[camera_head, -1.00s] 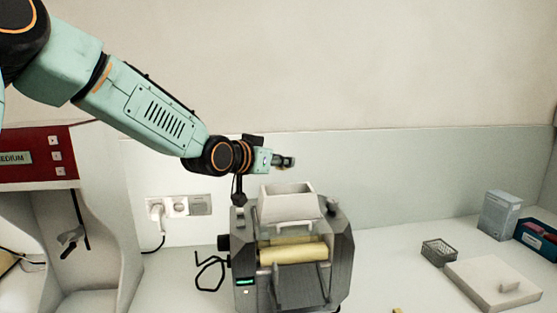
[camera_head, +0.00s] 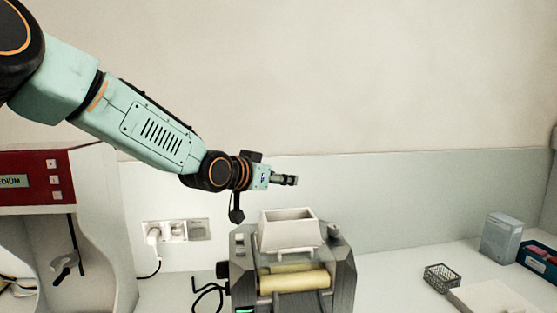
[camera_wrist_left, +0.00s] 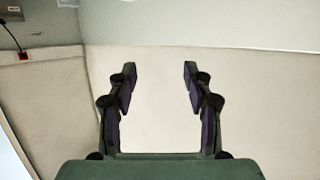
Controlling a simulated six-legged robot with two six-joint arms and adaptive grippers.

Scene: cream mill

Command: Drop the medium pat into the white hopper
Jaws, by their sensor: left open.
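The white hopper (camera_head: 288,236) sits on top of a grey mill with pale yellow rollers (camera_head: 294,281), near the middle bottom of the head view. My left gripper (camera_head: 294,180) is above and slightly behind the hopper, apart from it. The left wrist view shows its two fingers (camera_wrist_left: 160,85) spread apart with nothing between them. No medium pat can be made out in either view. The inside of the hopper is mostly hidden by its front wall. My right gripper is not in view.
A red-fronted machine (camera_head: 35,182) labelled with "DIUM" stands at the left. A wall socket (camera_head: 177,231) with a plug is behind. A wire basket (camera_head: 441,278), a grey box (camera_head: 502,238) and a white slab (camera_head: 492,298) are at the right. Counter between mill and basket is clear.

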